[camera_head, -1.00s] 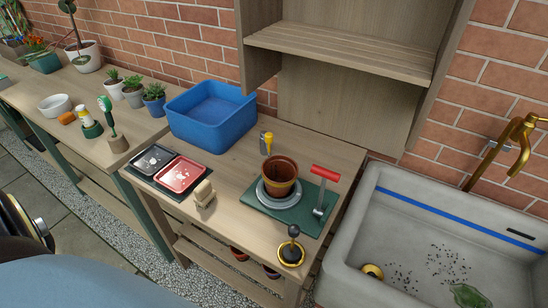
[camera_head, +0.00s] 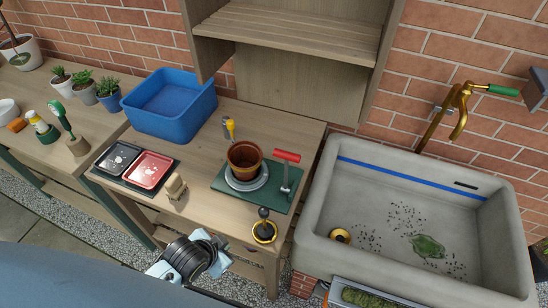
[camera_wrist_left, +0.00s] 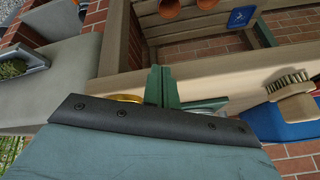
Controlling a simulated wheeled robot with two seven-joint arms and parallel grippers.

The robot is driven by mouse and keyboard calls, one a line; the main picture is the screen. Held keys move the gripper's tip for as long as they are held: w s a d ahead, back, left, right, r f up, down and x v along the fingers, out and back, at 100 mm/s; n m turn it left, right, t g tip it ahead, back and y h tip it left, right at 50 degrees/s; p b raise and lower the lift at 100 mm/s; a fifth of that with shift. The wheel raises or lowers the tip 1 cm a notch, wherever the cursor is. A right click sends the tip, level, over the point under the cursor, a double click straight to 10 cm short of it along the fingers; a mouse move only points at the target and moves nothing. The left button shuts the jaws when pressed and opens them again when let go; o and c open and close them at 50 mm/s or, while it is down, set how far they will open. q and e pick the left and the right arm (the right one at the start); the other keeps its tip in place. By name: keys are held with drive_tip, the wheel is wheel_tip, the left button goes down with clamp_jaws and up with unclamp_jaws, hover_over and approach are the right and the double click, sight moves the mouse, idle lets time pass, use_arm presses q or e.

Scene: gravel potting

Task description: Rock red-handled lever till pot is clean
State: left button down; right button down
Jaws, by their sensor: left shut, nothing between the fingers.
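The red-handled lever (camera_head: 286,172) stands upright at the right of a green base plate (camera_head: 268,202) on the bench. Its red grip (camera_head: 287,155) is at the top. The terracotta pot (camera_head: 245,157) sits upright on a round grey disc (camera_head: 246,184) on the same plate; dark material shows inside it. My left gripper (camera_head: 190,258) is at the bench's front edge, left of and nearer than the lever, apart from it. In the left wrist view its green fingers (camera_wrist_left: 161,86) are together and empty. My right gripper is not in view.
A brass-based, black-knobbed tool (camera_head: 264,227) stands near the front edge. A beige block-like item (camera_head: 175,187), red and black trays (camera_head: 148,170) and a blue tub (camera_head: 170,106) lie left. A grey sink (camera_head: 322,190) is right. A shelf (camera_head: 290,35) overhangs behind.

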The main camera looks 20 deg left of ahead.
use_arm(q)
wheel_tip(320, 180, up, 4)
drive_tip(key=w+m+t, duration=0.1)
drive_tip(key=w, duration=0.1)
drive_tip(key=m+t+h+p, duration=0.2)
drive_tip(key=m+t+h, duration=0.2)
drive_tip(key=m+h, duration=1.2)
approach(289, 159)
drive_tip(key=s+a+r+m+y, duration=0.2)
drive_tip(key=s+r+m+y, duration=0.2)
drive_tip(key=s, duration=0.4)
drive_tip(key=x, duration=0.4)
drive_tip(key=w+a+x, duration=0.1)
drive_tip(key=x, duration=0.3)
drive_tip(key=p+x, duration=0.1)
drive_tip(key=x, duration=0.3)
drive_tip(key=shift+w+a+f, duration=0.15)
drive_tip(key=shift+w+a, duration=0.05)
drive_tip(key=shift+w, duration=0.1)
drive_tip(key=shift+w+f, duration=0.15)
drive_tip(key=shift+w, duration=0.45)
drive_tip(key=shift+a, duration=0.1)
